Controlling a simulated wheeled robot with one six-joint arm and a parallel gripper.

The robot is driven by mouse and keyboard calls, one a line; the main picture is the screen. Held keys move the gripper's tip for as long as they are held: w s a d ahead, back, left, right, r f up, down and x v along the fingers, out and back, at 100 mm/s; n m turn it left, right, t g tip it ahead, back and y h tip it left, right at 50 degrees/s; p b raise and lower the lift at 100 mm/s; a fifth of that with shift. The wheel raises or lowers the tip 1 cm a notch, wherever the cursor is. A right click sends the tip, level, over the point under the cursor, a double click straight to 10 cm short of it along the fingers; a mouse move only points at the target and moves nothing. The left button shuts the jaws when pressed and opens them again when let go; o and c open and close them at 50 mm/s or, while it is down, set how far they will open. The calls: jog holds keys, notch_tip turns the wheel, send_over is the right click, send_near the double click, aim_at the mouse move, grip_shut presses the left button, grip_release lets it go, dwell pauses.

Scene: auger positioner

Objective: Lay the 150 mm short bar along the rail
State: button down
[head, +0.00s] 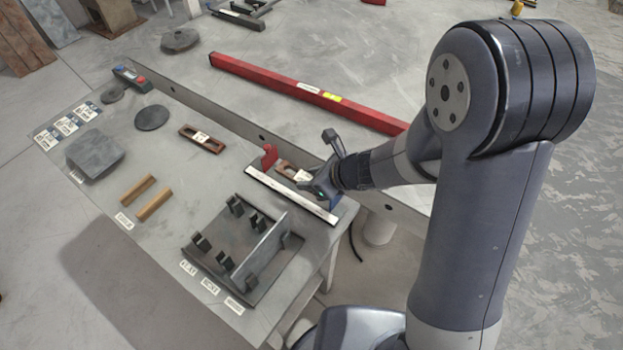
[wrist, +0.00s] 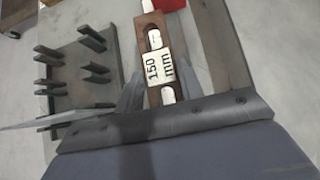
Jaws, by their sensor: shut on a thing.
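The 150 mm short bar (wrist: 153,35) is brown and slotted, with a white label reading "150 mm". My gripper (wrist: 158,88) is shut on it, one finger on each long side. The bar (head: 284,167) also shows in the head view, partly hidden by my gripper (head: 314,184). The rail (head: 290,195) is a long pale strip near the table's right end. The bar runs about parallel to it. In the wrist view a white strip shows through the bar's slots. I cannot tell whether the bar touches the rail.
A red block (head: 269,157) stands by the rail's far end, close to the bar. A dark fixture (head: 245,240) with upright posts lies in front. Another slotted brown bar (head: 202,138) and two wooden strips (head: 154,205) lie further left. A long red beam (head: 300,90) is behind.

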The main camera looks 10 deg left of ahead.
jog(key=shift+f+b, duration=0.35)
jog(key=shift+b, duration=0.15)
jog(key=shift+f, duration=0.2)
jog(key=c, duration=0.9)
grip_release()
jog(key=shift+r, duration=0.1)
jog(key=shift+r+p, duration=0.55)
jog(key=p+v, duration=0.2)
jog(key=v, duration=1)
jog(key=shift+d+p, duration=0.1)
jog(key=shift+p, duration=0.25)
